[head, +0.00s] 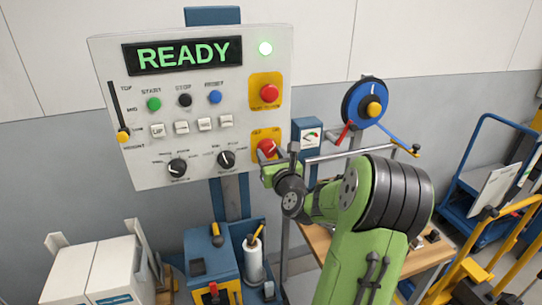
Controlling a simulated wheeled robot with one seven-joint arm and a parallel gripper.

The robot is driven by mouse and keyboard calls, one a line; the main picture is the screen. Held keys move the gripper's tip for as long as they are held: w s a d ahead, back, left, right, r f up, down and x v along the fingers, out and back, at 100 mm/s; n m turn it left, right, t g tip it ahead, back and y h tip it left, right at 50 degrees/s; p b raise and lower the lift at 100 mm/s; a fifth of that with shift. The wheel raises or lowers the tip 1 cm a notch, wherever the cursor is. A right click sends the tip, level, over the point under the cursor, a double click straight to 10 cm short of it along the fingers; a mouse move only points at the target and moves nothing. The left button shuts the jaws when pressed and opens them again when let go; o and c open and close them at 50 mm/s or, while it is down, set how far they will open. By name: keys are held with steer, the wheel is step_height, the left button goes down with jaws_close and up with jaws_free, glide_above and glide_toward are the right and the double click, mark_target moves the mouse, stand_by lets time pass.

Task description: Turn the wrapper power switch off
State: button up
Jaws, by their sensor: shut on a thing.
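The wrapper power switch (265,148) seems to be the red knob on a yellow plate at the panel's lower right. My gripper (270,165) is at this knob, reaching in from the lower right, and is shut on it. The gripper hides the knob's lower right part and some of the plate, and the fingertips are small. I cannot read the knob's exact angle.
Above the switch is a red button (269,93) on a yellow plate. Two black dials (226,159) and white keys (204,124) lie to the left. A gauge box (308,135) and a blue reel (365,103) stand to the right, close to my arm.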

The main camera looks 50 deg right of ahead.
steer(key=shift+n, duration=0.3)
steer(key=n, duration=0.3)
steer(key=shift+b, duration=0.4)
steer(key=n+b, duration=0.2)
steer(key=n, duration=0.3)
steer(key=n+b, duration=0.3)
steer(key=n, duration=0.1)
steer(key=shift+n, duration=0.3)
steer(key=n+b, duration=0.3)
steer(key=n, duration=0.1)
steer(key=shift+d+n, duration=0.1)
steer(key=shift+n, duration=0.2)
steer(key=shift+r+b, duration=0.15)
steer(key=shift+b, duration=0.2)
steer(key=o, duration=1.1)
steer(key=shift+c, duration=0.2)
